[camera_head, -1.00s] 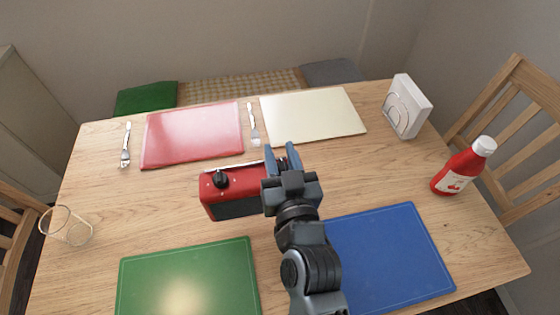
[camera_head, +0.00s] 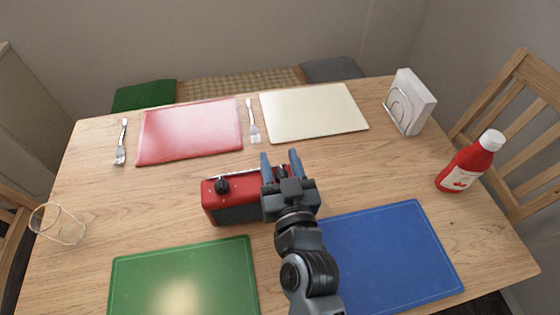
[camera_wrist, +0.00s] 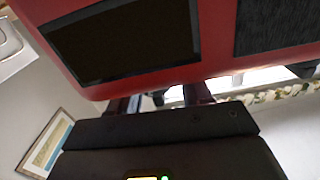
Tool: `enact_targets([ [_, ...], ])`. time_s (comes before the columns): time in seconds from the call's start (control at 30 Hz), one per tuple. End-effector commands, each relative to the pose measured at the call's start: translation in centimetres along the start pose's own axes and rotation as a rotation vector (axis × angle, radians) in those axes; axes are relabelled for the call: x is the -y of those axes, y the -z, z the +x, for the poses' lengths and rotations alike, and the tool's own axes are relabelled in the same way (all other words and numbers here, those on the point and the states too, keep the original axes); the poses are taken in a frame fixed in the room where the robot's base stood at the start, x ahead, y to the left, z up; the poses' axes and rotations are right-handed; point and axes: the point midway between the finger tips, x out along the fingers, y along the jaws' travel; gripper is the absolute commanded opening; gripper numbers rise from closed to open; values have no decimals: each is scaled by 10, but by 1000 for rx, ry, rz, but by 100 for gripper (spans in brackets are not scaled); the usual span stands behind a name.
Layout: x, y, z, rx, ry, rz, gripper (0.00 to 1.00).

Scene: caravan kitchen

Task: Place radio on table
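The red radio (camera_head: 235,200) with black knobs and a silver handle or trim along its top sits in the middle of the wooden table (camera_head: 170,205). My gripper (camera_head: 281,157) is over its right part and hides some of its front and top. The two fingers point away from me, spread apart, above the radio's top edge. In the wrist view the radio (camera_wrist: 215,68) fills the upper part, very close, with its dark panels showing. The fingers (camera_wrist: 160,103) pass beside its red edge; their tips are hidden there. I see no clear grip on it.
Red (camera_head: 190,130), cream (camera_head: 314,112), green (camera_head: 185,280) and blue (camera_head: 390,255) mats lie around the radio. Cutlery lies by the far mats.

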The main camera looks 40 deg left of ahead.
Motion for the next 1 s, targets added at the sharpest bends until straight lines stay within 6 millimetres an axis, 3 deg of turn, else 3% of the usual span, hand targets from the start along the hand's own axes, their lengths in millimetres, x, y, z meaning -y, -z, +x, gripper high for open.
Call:
enact_targets([
  [0.1,0,0,0,0,0,0,58],
  [0.47,0,0,-6,1,0,0,58],
  [1.0,0,-1,-101,1,0,2,58],
])
